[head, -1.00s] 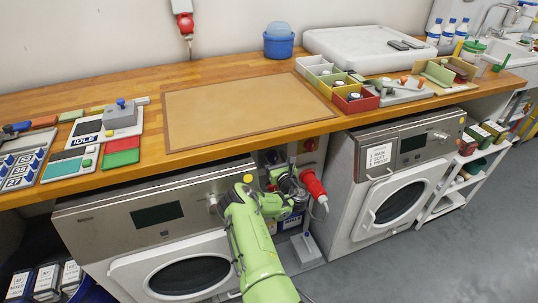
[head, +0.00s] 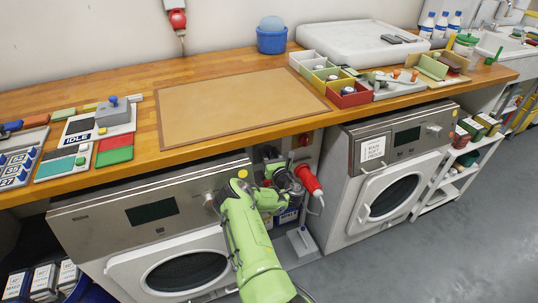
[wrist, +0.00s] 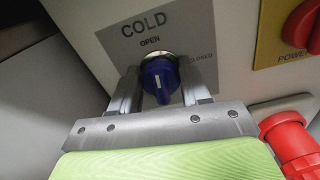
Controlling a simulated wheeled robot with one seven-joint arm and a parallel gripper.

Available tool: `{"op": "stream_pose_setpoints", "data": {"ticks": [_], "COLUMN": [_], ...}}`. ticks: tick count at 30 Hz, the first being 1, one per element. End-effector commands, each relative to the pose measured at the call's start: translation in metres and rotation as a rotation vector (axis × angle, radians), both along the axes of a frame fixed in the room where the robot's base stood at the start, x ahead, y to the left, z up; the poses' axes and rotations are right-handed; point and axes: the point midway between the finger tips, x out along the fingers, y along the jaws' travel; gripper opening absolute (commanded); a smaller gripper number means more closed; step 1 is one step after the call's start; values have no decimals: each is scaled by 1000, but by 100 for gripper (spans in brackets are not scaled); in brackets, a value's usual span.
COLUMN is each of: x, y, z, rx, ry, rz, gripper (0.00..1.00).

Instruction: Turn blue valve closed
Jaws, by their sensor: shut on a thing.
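A pale line on the knob points up, roughly toward OPEN. My gripper (wrist: 161,88) has a finger on each side of the knob and is shut on it. In the head view, my gripper (head: 291,190) is low between the two washing machines, under the worktop. The valve is hidden there by my arm.
A yellow plate with a red POWER switch (wrist: 305,22) is right of the valve. A red plug (wrist: 288,140) sits close below it and also shows in the head view (head: 308,179). Washing machines (head: 160,217) (head: 355,195) flank my arm, with the wooden worktop (head: 130,85) above.

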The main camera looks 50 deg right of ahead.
Motion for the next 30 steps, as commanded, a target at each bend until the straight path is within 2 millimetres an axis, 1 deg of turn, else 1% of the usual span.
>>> {"op": "stream_pose_setpoints", "data": {"ticks": [30], "x": [-3], "y": [-4], "z": [-1], "rx": [809], "ry": [-482], "rz": [-1], "gripper": [16]}}
